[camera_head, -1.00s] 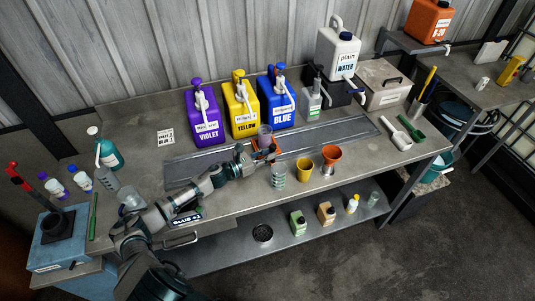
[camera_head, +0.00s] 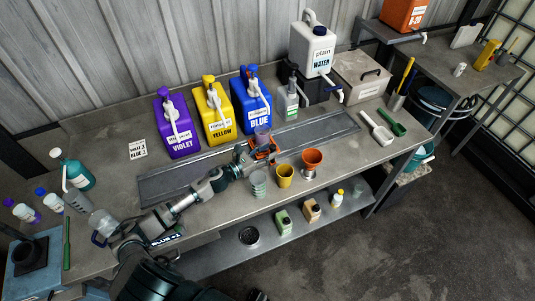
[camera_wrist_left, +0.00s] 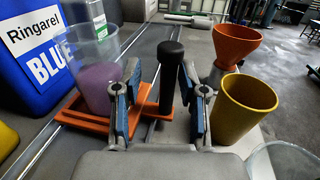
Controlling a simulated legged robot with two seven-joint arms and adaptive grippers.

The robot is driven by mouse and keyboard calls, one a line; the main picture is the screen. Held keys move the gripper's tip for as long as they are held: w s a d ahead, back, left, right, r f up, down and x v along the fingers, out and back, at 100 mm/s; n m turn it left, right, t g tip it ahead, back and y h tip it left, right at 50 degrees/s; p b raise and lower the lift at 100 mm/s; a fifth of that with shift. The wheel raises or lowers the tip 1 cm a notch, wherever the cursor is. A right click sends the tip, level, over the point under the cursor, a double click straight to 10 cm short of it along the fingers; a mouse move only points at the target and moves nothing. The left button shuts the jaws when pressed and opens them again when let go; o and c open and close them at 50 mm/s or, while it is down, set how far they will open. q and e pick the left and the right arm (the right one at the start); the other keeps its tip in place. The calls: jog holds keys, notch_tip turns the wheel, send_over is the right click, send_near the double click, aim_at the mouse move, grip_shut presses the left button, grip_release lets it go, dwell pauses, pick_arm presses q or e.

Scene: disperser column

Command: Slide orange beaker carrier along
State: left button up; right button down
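The orange beaker carrier (camera_head: 267,152) sits on the long grey track (camera_head: 310,130) in front of the blue jug (camera_head: 250,103). It holds a clear beaker (camera_head: 262,135) with purple liquid, seen closely in the left wrist view (camera_wrist_left: 97,85). The carrier's black upright handle (camera_wrist_left: 170,75) stands between the two fingers of my left gripper (camera_wrist_left: 163,105). The fingers are apart, with a clear gap on the handle's left side; contact on its right is unclear. In the head view my left gripper (camera_head: 244,157) is at the carrier's left end. My right gripper is not in view.
Violet (camera_head: 177,125) and yellow (camera_head: 214,108) jugs stand behind the track to the left. A ribbed clear cup (camera_head: 258,183), yellow cup (camera_head: 285,176) and orange funnel (camera_head: 312,159) stand close in front. The track's right part is clear.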

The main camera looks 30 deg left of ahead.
pick_arm(q)
jog(key=shift+s+a+f, duration=0.1)
jog(key=shift+a+f, duration=0.05)
jog(key=shift+f, duration=0.05)
jog(key=shift+s+a+f, duration=0.15)
jog(key=shift+s+a, duration=0.1)
jog(key=shift+s, duration=0.25)
jog(key=v, duration=0.9)
jog(key=shift+s+a, duration=0.15)
jog(key=shift+s, duration=0.15)
jog(key=shift+s+a, duration=0.4)
jog(key=shift+s, duration=0.05)
jog(key=shift+d, duration=0.1)
